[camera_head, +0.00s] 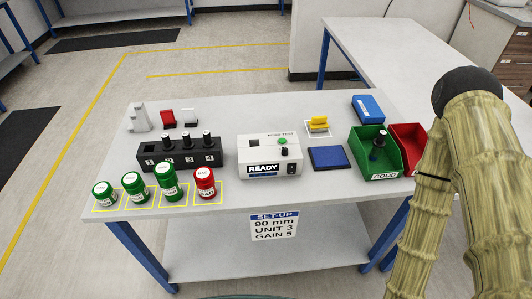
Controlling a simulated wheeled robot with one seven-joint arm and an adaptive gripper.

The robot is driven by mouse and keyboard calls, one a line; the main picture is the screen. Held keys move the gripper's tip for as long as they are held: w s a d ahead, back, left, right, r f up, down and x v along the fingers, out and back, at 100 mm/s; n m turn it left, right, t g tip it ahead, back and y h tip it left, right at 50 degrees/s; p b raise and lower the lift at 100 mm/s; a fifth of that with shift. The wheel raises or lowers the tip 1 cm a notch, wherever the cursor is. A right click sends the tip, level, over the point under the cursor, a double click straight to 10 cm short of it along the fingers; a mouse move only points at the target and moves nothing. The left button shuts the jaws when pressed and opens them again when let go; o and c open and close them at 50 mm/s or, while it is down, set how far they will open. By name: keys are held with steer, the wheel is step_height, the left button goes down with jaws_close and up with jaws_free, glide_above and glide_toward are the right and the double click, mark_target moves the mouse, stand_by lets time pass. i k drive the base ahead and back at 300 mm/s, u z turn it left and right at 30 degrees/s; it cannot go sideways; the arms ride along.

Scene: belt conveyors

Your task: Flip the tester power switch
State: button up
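The tester (268,165) is a white box near the middle of the table. Its front label reads READY. Its sloped top carries a green round button (282,141), a black knob (284,152) and a small dark patch (254,142). It is too small to tell which part is the power switch or how it is set. My arm stands at the right of the view and covers part of the table's right end. My gripper is not visible in this view.
A black numbered rack (180,163) with three dark parts stands left of the tester, behind green jars (165,190) and a red jar (205,190). A blue pad (328,158), a yellow item (319,122), a green GOOD bin (385,171) and a red bin (409,140) are to the right.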

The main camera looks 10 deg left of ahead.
mark_target(291, 168)
steer(key=u, duration=2)
steer(key=k, duration=0.9)
steer(key=z, duration=1.35)
